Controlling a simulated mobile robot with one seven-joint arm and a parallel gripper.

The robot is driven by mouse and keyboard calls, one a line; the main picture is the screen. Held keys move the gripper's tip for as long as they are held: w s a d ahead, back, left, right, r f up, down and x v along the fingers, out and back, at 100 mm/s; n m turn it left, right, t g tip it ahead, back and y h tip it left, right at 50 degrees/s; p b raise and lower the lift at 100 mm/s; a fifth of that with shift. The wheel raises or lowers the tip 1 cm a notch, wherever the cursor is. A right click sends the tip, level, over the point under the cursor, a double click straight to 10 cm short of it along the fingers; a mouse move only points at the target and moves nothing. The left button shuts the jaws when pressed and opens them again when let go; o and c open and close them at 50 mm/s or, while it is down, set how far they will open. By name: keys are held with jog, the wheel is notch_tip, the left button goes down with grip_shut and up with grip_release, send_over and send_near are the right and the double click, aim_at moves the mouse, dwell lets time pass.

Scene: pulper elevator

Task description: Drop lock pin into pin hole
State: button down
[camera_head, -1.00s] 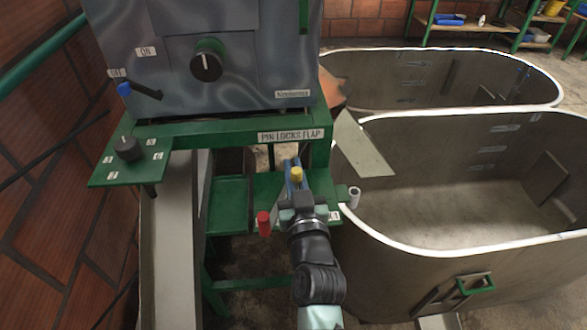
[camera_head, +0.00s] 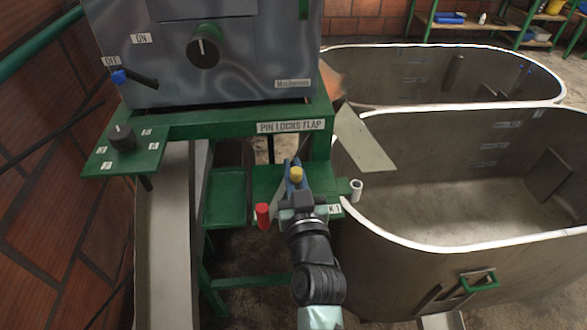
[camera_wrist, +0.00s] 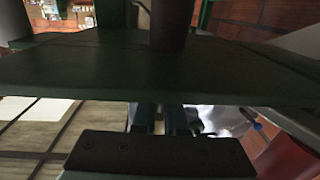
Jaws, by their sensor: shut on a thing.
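My gripper (camera_head: 294,178) is in the middle of the head view, reaching over the green shelf under the "PIN LOCKS FLAP" label (camera_head: 290,127). A yellow-topped piece (camera_head: 296,174), apparently the lock pin, shows between its blue fingers. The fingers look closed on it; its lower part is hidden. In the wrist view the fingers (camera_wrist: 160,118) are partly covered by a dark green plate (camera_wrist: 150,75) across the picture. A dark cylinder (camera_wrist: 168,25) shows beyond that plate. I cannot make out the pin hole for certain.
A red peg (camera_head: 263,215) stands left of my gripper. A short pale tube (camera_head: 356,190) stands to its right, beside the large grey tub (camera_head: 440,244). The grey machine (camera_head: 215,55) with its black knob stands behind. A metal chute (camera_head: 163,250) runs down at left.

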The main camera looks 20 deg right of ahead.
jog(key=shift+f+b, duration=1.1)
jog(key=shift+f, duration=0.05)
jog(key=c, duration=0.9)
grip_release()
jog(key=shift+b+v, duration=0.95)
jog(key=shift+v, duration=5.5)
jog(key=shift+r, duration=0.15)
